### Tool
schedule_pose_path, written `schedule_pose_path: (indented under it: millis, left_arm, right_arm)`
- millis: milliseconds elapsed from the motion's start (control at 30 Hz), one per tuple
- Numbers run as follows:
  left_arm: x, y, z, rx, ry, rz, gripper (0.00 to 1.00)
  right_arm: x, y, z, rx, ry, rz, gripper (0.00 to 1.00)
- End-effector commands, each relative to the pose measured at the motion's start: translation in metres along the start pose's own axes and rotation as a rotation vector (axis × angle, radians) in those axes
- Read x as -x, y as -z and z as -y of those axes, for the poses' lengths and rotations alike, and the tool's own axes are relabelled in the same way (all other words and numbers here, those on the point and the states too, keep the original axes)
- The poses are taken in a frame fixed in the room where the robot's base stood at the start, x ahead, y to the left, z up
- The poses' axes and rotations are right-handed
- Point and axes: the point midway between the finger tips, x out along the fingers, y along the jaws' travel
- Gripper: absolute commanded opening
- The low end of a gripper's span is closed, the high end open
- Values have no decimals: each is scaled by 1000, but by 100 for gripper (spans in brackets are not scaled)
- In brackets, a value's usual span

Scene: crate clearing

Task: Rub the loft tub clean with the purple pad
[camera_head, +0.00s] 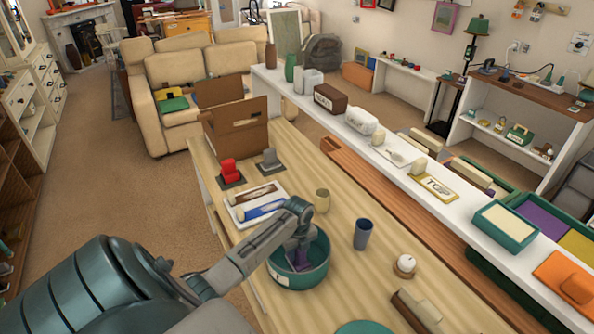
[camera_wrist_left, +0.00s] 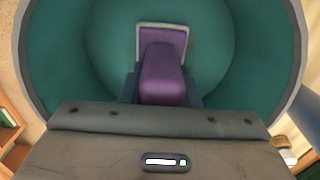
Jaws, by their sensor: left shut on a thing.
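The teal round tub (camera_head: 316,270) stands on the wooden table, with a white label on its outer front. My left gripper (camera_head: 299,256) reaches down inside it from above. It is shut on the purple pad (camera_head: 300,262), which is mostly hidden by the fingers and the tub wall in the head view. In the left wrist view the purple pad (camera_wrist_left: 163,75) shows a purple grip and a pale-edged flat plate against the teal inside of the tub (camera_wrist_left: 85,60). I cannot tell whether the plate touches the wall or floor. My right gripper is not in view.
A tan cup (camera_head: 322,200) and a dark blue cup (camera_head: 362,234) stand close behind and right of the tub. A white tray (camera_head: 240,217) lies to the left, and a timer-like white knob (camera_head: 405,264) to the right. A long white shelf runs along the table's far side.

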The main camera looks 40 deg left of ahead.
Motion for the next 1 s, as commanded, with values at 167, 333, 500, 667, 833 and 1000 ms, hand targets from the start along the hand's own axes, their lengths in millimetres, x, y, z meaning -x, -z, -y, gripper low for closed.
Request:
schedule_pose_path:
  millis: [167, 333, 500, 667, 833, 1000]
  left_arm:
    - [1, 1, 0, 0, 1, 1, 0]
    - [0, 0, 0, 0, 1, 1, 0]
    - [-1, -6, 1, 1, 1, 1, 0]
    - [-2, -18, 2, 1, 1, 2, 0]
    - [-2, -24, 2, 0, 0, 1, 0]
    - [-1, -24, 2, 0, 1, 0, 0]
  right_arm:
    - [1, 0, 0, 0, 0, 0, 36]
    - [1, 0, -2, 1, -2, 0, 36]
    - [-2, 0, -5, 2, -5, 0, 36]
    - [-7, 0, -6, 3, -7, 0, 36]
    - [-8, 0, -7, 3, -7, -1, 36]
    - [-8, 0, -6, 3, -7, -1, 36]
